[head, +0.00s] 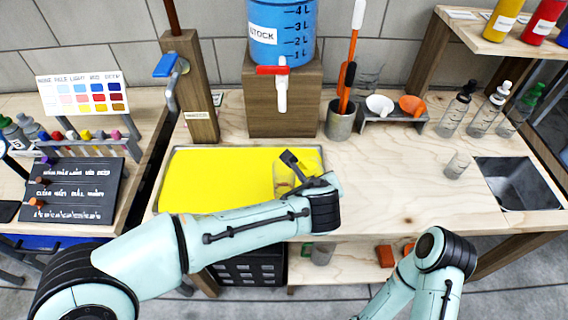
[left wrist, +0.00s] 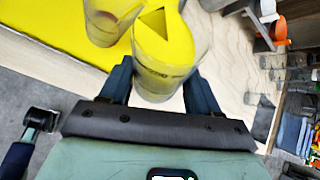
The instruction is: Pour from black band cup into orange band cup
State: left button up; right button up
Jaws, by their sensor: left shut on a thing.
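My left gripper (head: 298,172) is over the right end of the yellow tray (head: 215,180). It is shut on a clear cup (left wrist: 155,70), which shows between the fingers in the left wrist view with dark markings on its wall. A second clear cup (left wrist: 104,22) stands just beyond it to the left, over the yellow surface. In the head view a clear cup (head: 282,180) shows partly behind my gripper. I cannot make out a black or orange band on either cup. My right gripper is out of view; only its arm shows.
A blue stock tank (head: 282,30) with a red-handled tap (head: 281,72) stands behind the tray. A grey tool holder (head: 340,122), a small rack (head: 393,118) and several bottles (head: 455,110) stand to the right. Another clear cup (head: 457,165) is near the sink (head: 520,182). The bench middle is clear.

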aim_at(311, 174)
pick_arm(q)
jog(key=shift+w+a+r+h+p, duration=0.15)
jog(key=shift+a+r+h+p, duration=0.1)
jog(key=shift+r+p, duration=0.3)
jog(key=shift+w+a+r+h+p, duration=0.1)
jog(key=shift+r+h+p, duration=0.15)
jog(key=shift+r+p, duration=0.25)
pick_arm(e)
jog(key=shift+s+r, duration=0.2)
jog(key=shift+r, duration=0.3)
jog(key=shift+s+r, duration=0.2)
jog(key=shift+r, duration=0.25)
pick_arm(q)
jog(key=shift+w+a+r+n+g+h+p, duration=0.15)
jog(key=shift+r+n+g+h+p, duration=0.3)
jog(key=shift+p, duration=0.85)
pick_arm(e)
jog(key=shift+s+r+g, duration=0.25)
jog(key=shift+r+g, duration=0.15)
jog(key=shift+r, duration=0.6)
pick_arm(q)
jog(key=shift+r+n+g+h+p, duration=0.4)
jog(key=shift+h+p, duration=0.35)
jog(key=shift+p, duration=0.7)
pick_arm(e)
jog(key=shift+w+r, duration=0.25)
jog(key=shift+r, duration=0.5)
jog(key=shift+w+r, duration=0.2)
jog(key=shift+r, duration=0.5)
